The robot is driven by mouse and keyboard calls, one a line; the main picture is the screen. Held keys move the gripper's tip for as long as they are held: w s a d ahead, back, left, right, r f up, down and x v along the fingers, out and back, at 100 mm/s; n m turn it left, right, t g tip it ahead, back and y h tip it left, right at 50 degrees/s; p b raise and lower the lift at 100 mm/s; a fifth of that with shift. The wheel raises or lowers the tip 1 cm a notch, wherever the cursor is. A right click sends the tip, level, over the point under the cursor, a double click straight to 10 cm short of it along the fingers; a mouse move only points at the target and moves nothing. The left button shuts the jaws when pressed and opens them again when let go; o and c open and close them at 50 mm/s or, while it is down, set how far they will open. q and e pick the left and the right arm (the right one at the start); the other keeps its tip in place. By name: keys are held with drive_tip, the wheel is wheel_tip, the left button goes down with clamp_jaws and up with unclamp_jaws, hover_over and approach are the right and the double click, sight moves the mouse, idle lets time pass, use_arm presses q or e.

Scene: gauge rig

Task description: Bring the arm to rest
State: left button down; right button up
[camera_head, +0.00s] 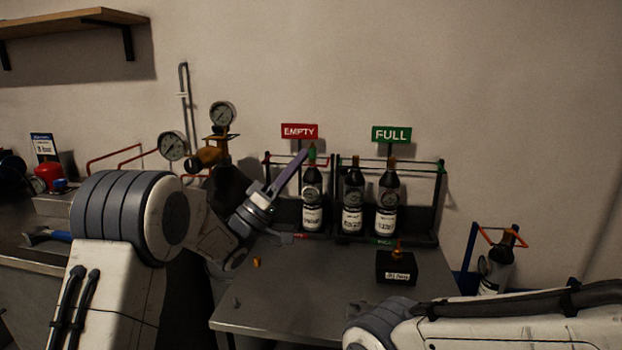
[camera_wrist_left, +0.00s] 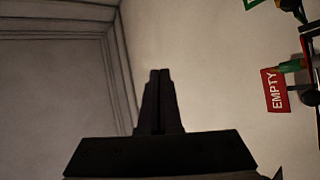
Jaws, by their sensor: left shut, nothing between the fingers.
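My left arm comes in from the left in the head view, and its gripper (camera_head: 291,172) points up and to the right in front of the bottle rack marked EMPTY. In the left wrist view the two dark fingers of my left gripper (camera_wrist_left: 160,75) lie together, shut with nothing between them. The wall is behind them. The red EMPTY sign (camera_head: 299,131) is close to the fingertips in the head view; in the left wrist view it stands at the right (camera_wrist_left: 274,90), apart from the fingers. My right arm crosses the lower right of the head view; its gripper is out of view.
Dark bottles stand in the EMPTY rack (camera_head: 284,216) and the FULL rack (camera_head: 425,238) on the metal table (camera_head: 300,300). A black box (camera_head: 396,268) sits near the table's right side. Gauges (camera_head: 221,114) are behind my left arm. Another bottle (camera_head: 496,264) stands at the right.

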use_arm(q)
drive_tip(key=d+f+n+y+b, duration=0.25)
drive_tip(key=d+f+y, duration=0.35)
drive_tip(key=f+y, duration=0.4)
drive_tip(key=s+f+m+g+y+b, duration=0.25)
drive_tip(key=s+f+g+y, duration=0.2)
drive_tip(key=s+f, duration=0.5)
drive_tip(key=s+a+f+m+g+y+b, duration=0.1)
drive_tip(key=s+a+f+m+g+y, duration=0.15)
drive_tip(key=s+f, duration=0.45)
drive_tip(key=s+a+f+m+g+y+b, duration=0.1)
drive_tip(key=s+a+f+g+b, duration=0.2)
drive_tip(key=s, duration=0.9)
drive_tip(key=s+a+f+m+g+y, duration=0.2)
drive_tip(key=s+f+g, duration=0.35)
drive_tip(key=s, duration=0.35)
wheel_tip(320, 180, up, 28)
drive_tip(key=s+p, duration=0.1)
drive_tip(key=p, duration=2.8)
drive_tip(key=shift+s+a+r+y, duration=0.2)
drive_tip(key=shift+s+a+y, duration=0.1)
drive_tip(key=shift+s+a, duration=0.1)
